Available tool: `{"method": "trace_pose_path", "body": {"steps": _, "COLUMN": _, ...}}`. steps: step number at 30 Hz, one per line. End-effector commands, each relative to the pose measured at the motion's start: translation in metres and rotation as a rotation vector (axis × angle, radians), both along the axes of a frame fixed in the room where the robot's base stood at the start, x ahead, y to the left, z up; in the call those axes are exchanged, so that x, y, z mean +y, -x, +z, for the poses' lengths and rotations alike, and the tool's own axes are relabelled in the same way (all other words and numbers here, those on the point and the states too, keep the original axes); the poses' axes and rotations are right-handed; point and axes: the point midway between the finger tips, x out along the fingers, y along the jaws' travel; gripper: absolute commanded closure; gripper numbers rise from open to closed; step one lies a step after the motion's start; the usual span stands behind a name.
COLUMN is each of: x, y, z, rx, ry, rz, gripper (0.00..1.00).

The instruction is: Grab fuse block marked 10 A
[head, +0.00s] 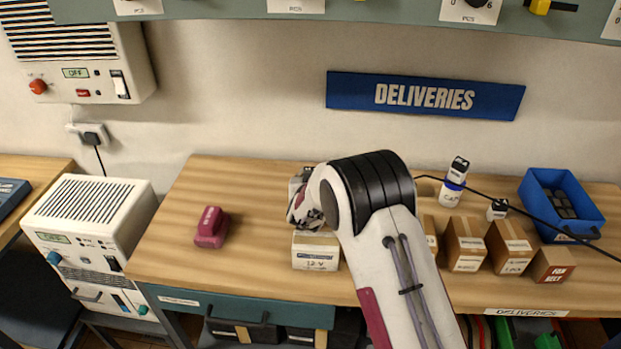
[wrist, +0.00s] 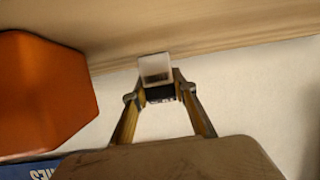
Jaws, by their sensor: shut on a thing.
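My gripper (wrist: 159,92) is shut on a small block (wrist: 155,67) with a white face and a dark part bearing light marks too small to read. I cannot tell whether this block is marked 10 A. In the head view my arm's wrist hides the fingers and the held block. A maroon block (head: 211,228) with an unreadable mark on top stands at the left of the table.
A box labelled 12 V (head: 315,252) stands just in front of my wrist. Several brown cartons (head: 465,245) and a blue bin (head: 572,222) stand at the right. A large orange thing (wrist: 45,95) is close by in the wrist view. The wooden table (head: 265,185) has free room at left.

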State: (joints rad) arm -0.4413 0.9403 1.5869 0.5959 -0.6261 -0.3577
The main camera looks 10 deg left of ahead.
Motion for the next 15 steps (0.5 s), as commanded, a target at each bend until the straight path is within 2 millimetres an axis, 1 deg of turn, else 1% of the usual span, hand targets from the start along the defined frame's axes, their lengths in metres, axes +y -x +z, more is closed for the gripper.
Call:
{"method": "trace_pose_path", "body": {"steps": 5, "x": 0.000, "y": 0.000, "z": 0.003, "rx": -0.001, "ry": -0.001, "rz": 0.000, "gripper": 0.96}}
{"method": "trace_pose_path", "body": {"steps": 8, "x": 0.000, "y": 0.000, "z": 0.008, "rx": -0.002, "ry": -0.002, "rz": -0.001, "gripper": 0.96}}
{"method": "trace_pose_path", "body": {"steps": 11, "x": 0.000, "y": 0.000, "z": 0.016, "rx": -0.002, "ry": -0.002, "rz": -0.002, "gripper": 0.96}}
{"method": "trace_pose_path", "body": {"steps": 15, "x": 0.000, "y": -0.001, "z": 0.033, "rx": -0.003, "ry": -0.002, "rz": -0.001, "gripper": 0.96}}
